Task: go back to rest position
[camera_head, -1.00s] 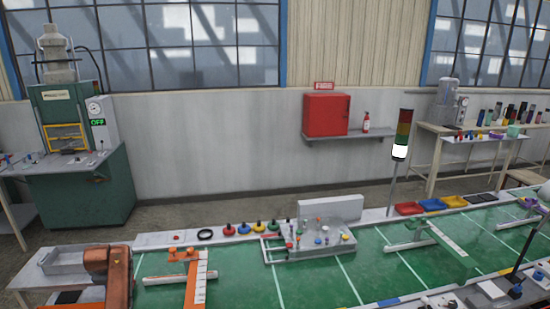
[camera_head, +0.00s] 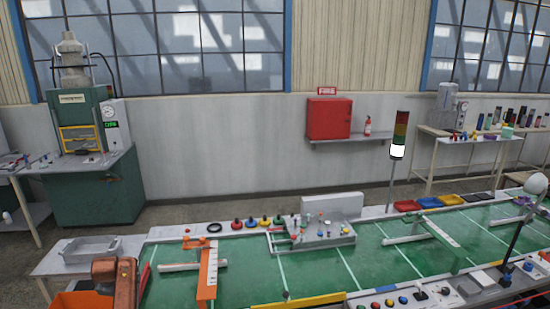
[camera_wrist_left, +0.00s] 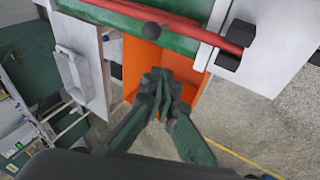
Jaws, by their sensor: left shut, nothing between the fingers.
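My left gripper (camera_wrist_left: 159,88) shows in the left wrist view with its dark fingers together and nothing between them. It appears above or in front of an orange open box (camera_wrist_left: 185,98); the exact gap cannot be told. I do not see my left gripper clearly in the head view. My right gripper is not in view.
A red bar (camera_wrist_left: 190,22) runs by the green surface's edge. In the head view, a green worktop (camera_head: 330,265) crosses the front, with an orange bracket (camera_head: 207,275) and a signal tower (camera_head: 398,135). A grey tray (camera_head: 90,249) sits at left.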

